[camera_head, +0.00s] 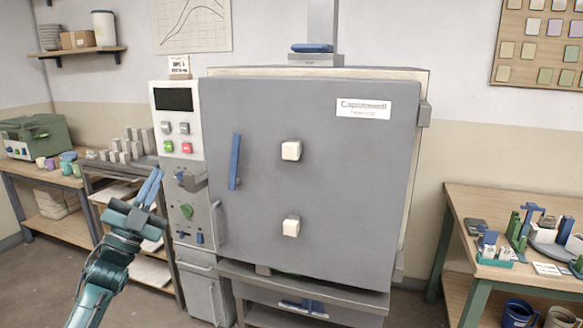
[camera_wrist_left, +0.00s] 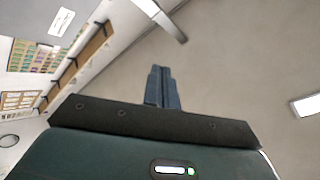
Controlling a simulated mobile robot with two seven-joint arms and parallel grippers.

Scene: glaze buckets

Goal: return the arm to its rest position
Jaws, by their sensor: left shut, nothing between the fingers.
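My left arm comes in from the lower left in the head view. Its left gripper (camera_head: 149,187) has blue fingers pointing up, in front of the shelf beside the kiln's control panel. The fingers are shut with nothing between them. In the left wrist view the left gripper (camera_wrist_left: 159,72) also shows its fingers together and empty, against the ceiling. My right gripper is not in view.
A large grey kiln (camera_head: 340,190) with a closed door fills the middle. Its control panel (camera_head: 176,130) stands left of the door. A work table (camera_head: 470,200) with tools is at the right. A bench (camera_head: 30,170) with a green machine (camera_head: 36,136) is at the left.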

